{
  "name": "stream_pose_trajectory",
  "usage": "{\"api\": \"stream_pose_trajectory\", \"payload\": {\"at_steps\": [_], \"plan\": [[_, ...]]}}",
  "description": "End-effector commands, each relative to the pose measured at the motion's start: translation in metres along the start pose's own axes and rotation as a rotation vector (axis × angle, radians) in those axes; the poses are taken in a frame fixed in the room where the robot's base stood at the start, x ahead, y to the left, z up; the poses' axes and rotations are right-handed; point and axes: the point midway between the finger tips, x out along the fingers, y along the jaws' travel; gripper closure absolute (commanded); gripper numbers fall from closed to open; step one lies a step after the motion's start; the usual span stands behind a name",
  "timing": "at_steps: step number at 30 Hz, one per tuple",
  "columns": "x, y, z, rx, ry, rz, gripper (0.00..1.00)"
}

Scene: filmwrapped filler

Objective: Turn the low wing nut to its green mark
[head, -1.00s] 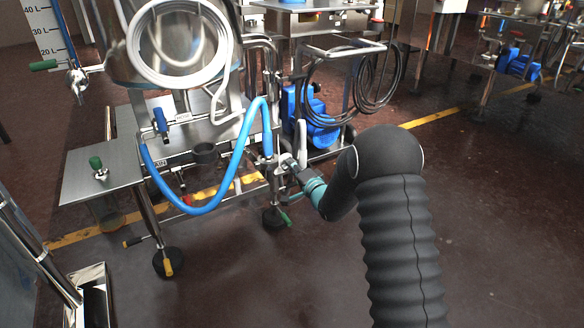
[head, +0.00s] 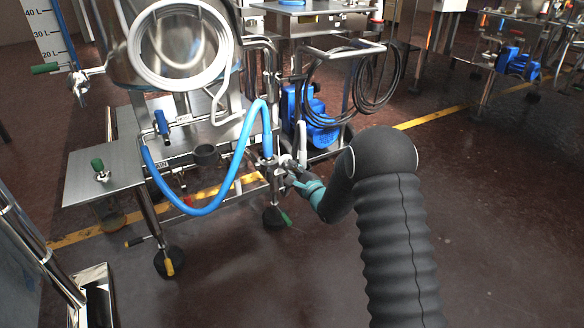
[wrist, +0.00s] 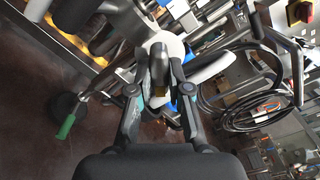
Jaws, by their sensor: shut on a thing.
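My gripper (head: 291,168) is at the lower pipe fittings of the steel skid, to the right of the blue hose (head: 262,125). In the wrist view its two dark fingers (wrist: 159,68) come together on something small at the pipe end, taken to be the low wing nut. The fingers hide nearly all of it, so its wings and angle cannot be made out. A pale round fitting (wrist: 166,43) shows just beyond the fingertips. The green mark cannot be picked out in either view.
A white hose stub (wrist: 212,67) is close to the right of the fingers. Coiled black cable (head: 350,90) hangs on a frame above a blue pump (head: 314,122). A foot with a green lever (head: 286,218) stands below. The floor in front is clear.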

Motion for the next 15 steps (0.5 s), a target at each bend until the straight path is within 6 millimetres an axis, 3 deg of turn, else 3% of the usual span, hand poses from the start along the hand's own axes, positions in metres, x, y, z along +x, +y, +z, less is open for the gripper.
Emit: {"api": "stream_pose_trajectory", "payload": {"at_steps": [15], "plan": [[-0.0002,0.0020,-0.0001,0.352,0.002,0.001,1.00]]}}
